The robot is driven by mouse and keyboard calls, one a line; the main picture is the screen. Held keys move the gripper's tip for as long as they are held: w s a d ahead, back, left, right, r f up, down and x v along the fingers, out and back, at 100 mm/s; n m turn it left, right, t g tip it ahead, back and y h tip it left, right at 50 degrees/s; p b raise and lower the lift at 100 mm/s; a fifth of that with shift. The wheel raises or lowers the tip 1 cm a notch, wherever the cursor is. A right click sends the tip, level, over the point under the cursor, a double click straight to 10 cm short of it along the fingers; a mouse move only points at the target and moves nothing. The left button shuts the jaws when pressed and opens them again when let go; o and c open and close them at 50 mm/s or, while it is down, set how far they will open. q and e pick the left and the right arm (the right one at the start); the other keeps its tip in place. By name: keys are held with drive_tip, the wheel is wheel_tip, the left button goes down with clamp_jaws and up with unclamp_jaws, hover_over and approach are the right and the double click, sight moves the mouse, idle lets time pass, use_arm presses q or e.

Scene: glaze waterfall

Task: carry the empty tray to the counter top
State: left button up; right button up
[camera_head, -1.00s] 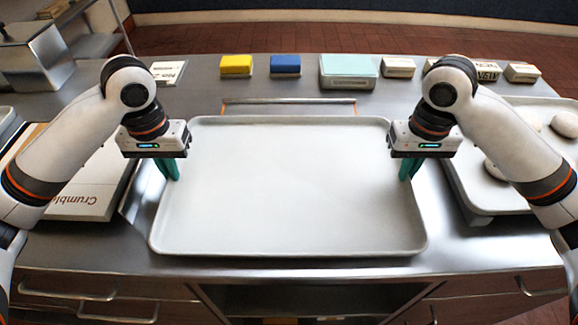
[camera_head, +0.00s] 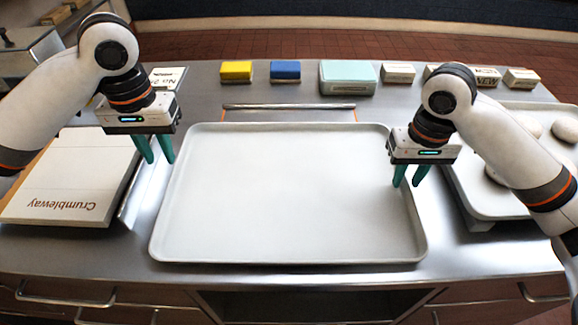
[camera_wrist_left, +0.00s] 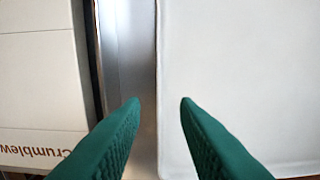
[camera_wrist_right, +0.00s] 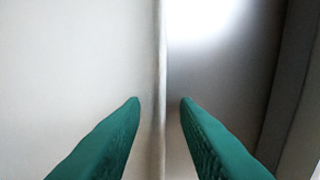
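The empty tray (camera_head: 290,195) is a large, pale grey rectangle with a raised rim. It appears to lie flat on the steel counter top (camera_head: 300,282). My left gripper (camera_head: 160,162) is open and empty at the tray's left rim. In the left wrist view, the tray (camera_wrist_left: 235,70) shows on the right, with the rim close to the line between the fingers. My right gripper (camera_head: 407,185) is open at the right rim. In the right wrist view, the tray (camera_wrist_right: 75,70) fills the left and its rim runs between the spread fingers. Contact cannot be told.
A white "Crumbleway" box (camera_head: 70,180) lies left of the tray. Another tray (camera_head: 482,205) with pale round pieces stands at the right. Yellow (camera_head: 236,71), blue (camera_head: 285,71) and mint (camera_head: 347,77) blocks line the back. A steel bar (camera_head: 289,106) lies behind the tray.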

drive_tip(key=shift+r, duration=0.2)
use_arm(q)
wheel_tip(320, 180, up, 5)
use_arm(e)
wheel_tip(320, 180, up, 12)
drive_tip(key=shift+f, duration=0.2)
idle(0.3)
idle(0.4)
